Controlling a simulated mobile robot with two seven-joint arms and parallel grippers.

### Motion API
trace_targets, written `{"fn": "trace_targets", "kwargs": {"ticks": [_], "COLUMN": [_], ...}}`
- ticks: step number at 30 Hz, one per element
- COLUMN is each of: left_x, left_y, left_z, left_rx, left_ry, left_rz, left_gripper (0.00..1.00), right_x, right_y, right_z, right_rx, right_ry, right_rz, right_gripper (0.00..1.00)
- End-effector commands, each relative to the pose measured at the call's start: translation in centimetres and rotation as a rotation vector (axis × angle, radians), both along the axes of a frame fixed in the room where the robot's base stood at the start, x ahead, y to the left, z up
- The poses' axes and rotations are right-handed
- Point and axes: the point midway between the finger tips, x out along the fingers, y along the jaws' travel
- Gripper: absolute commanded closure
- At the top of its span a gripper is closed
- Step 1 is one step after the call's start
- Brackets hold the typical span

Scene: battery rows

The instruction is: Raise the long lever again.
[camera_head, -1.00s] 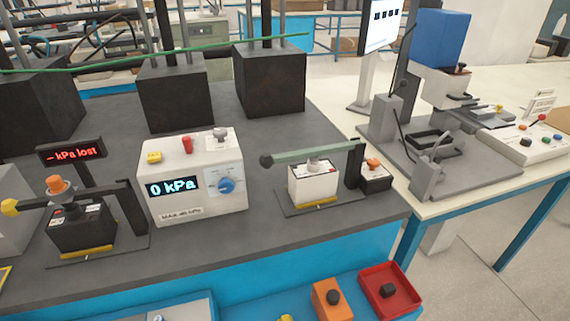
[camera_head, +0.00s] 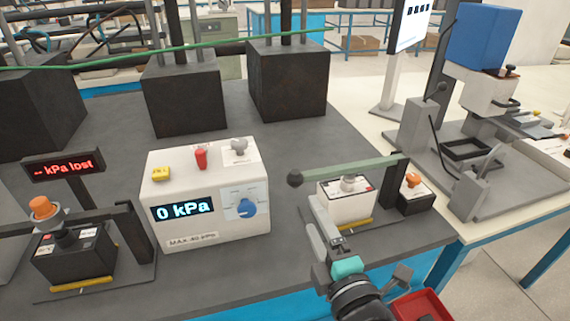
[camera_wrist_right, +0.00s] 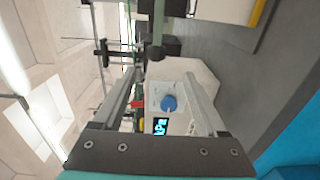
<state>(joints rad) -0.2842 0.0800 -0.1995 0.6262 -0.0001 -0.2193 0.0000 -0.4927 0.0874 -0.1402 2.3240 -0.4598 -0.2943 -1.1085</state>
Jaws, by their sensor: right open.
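The long lever (camera_head: 340,172) is a grey-green bar with a dark ball knob (camera_head: 295,178) at its left end. It lies roughly level above a white battery block (camera_head: 347,203), joined to a black upright at its right. My right gripper (camera_head: 322,228) is in front of the block, below the lever and right of the knob in the picture. In the right wrist view its two fingers (camera_wrist_right: 158,76) stand wide apart with nothing between them. A lever-like bar (camera_wrist_right: 157,22) with a round end shows beyond the fingertips there. My left gripper is not in view.
A white pressure box (camera_head: 210,228) reading 0 kPa stands left of the lever. A small black block with an orange button (camera_head: 412,181) is at its right. Another black block (camera_head: 72,262) stands at far left. A red tray (camera_head: 422,306) is at the bottom, partly behind my arm.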

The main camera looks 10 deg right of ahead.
Motion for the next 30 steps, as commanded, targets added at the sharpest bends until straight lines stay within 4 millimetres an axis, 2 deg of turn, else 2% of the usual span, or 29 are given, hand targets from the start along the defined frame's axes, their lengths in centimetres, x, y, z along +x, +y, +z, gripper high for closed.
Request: {"fn": "trace_targets", "kwargs": {"ticks": [5, 11, 30], "left_x": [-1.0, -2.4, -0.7], "left_y": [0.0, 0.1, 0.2], "left_z": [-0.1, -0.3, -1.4], "left_rx": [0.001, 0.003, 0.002], "left_ry": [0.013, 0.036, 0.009], "left_rz": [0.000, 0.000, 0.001], "left_gripper": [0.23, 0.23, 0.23], "right_x": [0.5, 2.7, 11.8], "right_y": [0.0, 0.1, 0.4], "right_z": [0.6, 0.7, 0.4], "right_rx": [-0.012, -0.010, -0.009], "right_ry": [-0.014, -0.015, -0.013], "right_rz": [-0.001, -0.001, -0.001], "right_gripper": [0.25, 0.25, 0.25]}}
